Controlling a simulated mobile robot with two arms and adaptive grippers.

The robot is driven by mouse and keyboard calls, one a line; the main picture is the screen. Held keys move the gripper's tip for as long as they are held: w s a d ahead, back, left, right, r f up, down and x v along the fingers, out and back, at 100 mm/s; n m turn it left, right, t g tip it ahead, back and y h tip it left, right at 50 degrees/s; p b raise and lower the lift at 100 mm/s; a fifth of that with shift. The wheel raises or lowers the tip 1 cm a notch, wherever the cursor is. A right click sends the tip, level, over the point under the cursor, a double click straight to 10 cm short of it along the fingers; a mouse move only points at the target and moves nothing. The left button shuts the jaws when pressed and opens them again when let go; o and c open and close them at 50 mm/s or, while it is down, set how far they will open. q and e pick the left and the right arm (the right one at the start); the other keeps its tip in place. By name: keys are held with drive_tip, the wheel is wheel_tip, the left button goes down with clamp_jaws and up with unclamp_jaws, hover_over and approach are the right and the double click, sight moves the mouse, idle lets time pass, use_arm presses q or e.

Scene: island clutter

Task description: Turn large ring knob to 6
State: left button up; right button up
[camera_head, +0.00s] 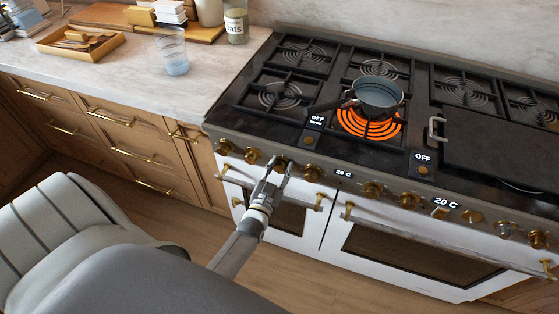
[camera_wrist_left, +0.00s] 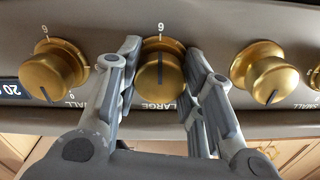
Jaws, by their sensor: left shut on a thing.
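The large ring knob (camera_wrist_left: 158,76) is a round brass knob on the range's front panel, with "LARGE" printed under it in the left wrist view. A single digit mark, a 6 or a 9, stands above it in that view. My left gripper (camera_wrist_left: 160,88) is shut on the knob, one finger on each side. In the head view my left gripper (camera_head: 278,166) reaches the front panel and hides most of this knob. My right gripper is not in view.
Other brass knobs flank it closely, on the left (camera_wrist_left: 52,72) and right (camera_wrist_left: 264,70) in the left wrist view. A pan (camera_head: 377,97) stands over a glowing orange burner (camera_head: 365,128). Oven handles (camera_head: 430,242) stick out below. A glass (camera_head: 172,52) stands on the counter.

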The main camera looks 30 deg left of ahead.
use_arm(q)
drive_tip(key=shift+f, duration=0.2)
drive_tip(key=o, duration=1)
drive_tip(key=shift+r, duration=0.1)
drive_tip(key=shift+o, duration=0.2)
drive_tip(key=v, duration=1.2)
drive_tip(key=shift+d, duration=0.1)
